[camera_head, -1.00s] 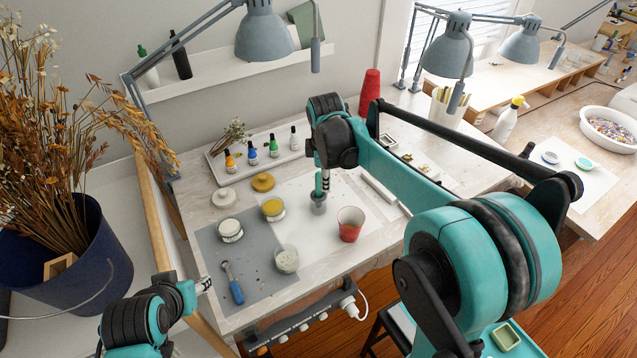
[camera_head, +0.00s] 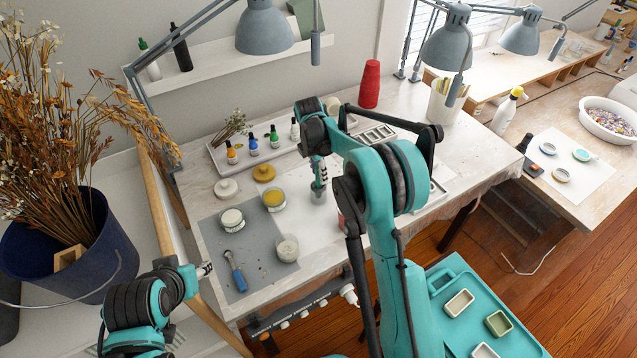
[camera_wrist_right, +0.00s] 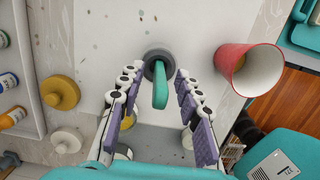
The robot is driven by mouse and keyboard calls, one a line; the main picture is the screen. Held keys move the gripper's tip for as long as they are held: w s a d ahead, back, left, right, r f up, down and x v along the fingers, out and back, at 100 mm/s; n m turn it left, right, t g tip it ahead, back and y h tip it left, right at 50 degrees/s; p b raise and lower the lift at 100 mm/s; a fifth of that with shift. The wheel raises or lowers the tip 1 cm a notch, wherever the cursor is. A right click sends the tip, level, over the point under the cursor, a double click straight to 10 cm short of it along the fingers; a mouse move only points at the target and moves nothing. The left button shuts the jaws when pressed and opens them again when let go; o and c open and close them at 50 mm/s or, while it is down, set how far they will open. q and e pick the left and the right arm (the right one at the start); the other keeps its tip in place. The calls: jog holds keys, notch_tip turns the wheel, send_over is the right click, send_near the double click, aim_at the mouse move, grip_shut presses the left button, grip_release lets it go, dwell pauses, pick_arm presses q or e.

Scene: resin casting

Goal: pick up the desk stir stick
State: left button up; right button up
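The teal stir stick (camera_wrist_right: 160,86) stands in a small grey cup (camera_wrist_right: 153,60), which is also in the head view (camera_head: 318,197) on the desk. In the right wrist view my right gripper (camera_wrist_right: 156,78) is open, with its purple-padded fingers on either side of the stick. Gaps show between the stick and both rows of fingers. In the head view the right gripper (camera_head: 318,172) is above the grey cup. My left gripper (camera_head: 206,269) is at the desk's front left edge, away from the stick; its fingers are too small to read.
A red cup (camera_wrist_right: 250,70) stands close to the grey cup; my right arm mostly hides it in the head view. Jars, including a yellow one (camera_head: 274,200), and a blue-handled tool (camera_head: 237,275) lie to the left on a grey mat (camera_head: 262,277). A lamp (camera_head: 264,28) hangs above.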

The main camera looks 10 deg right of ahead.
jog(key=shift+w+d+f, duration=0.1)
jog(key=shift+d+f, duration=0.1)
jog(key=shift+f, duration=1.05)
grip_shut()
jog(key=shift+r, duration=0.1)
